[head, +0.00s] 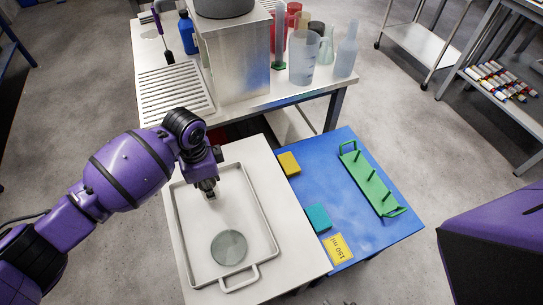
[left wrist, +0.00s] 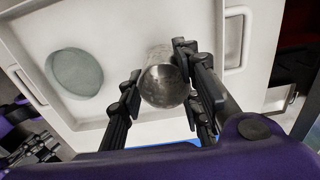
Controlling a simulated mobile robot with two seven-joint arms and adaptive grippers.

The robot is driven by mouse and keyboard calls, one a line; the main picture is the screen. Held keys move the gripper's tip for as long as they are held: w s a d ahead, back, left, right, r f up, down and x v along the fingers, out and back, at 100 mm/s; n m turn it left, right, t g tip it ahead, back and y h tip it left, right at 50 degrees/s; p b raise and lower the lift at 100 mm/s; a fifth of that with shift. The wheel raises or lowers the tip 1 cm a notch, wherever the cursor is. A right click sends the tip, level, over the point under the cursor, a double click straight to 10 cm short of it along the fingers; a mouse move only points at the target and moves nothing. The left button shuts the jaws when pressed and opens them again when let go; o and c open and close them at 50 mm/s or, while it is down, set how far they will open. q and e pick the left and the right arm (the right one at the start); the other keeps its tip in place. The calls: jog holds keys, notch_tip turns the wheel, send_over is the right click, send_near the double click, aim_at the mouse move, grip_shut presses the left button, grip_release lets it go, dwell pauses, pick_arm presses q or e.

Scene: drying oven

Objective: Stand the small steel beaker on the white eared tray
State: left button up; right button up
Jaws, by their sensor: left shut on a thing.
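The white eared tray (head: 265,213) lies on a white bench top, with a loop handle at its near end; it also shows in the left wrist view (left wrist: 118,30). My left gripper (head: 209,194) points down over the tray's far half. In the left wrist view its fingers (left wrist: 165,92) are shut around the small steel beaker (left wrist: 165,82), whose round end faces the camera. The beaker is mostly hidden by the gripper in the head view. I cannot tell whether it touches the tray.
A round glass dish (head: 229,247) lies in the tray's near half. To the right, a blue surface (head: 345,195) holds a green rack (head: 369,180), a yellow block (head: 289,163) and a teal block (head: 318,218). A grey box (head: 236,60) and glassware (head: 303,58) stand behind.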

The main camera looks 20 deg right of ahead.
pick_arm(q)
jog(key=shift+f, duration=1.55)
jog(key=shift+f, duration=0.1)
jog(key=shift+f, duration=0.1)
jog(key=o, duration=0.9)
notch_tip(320, 180, up, 12)
jog(key=shift+r+p, duration=0.2)
jog(key=shift+p, duration=0.45)
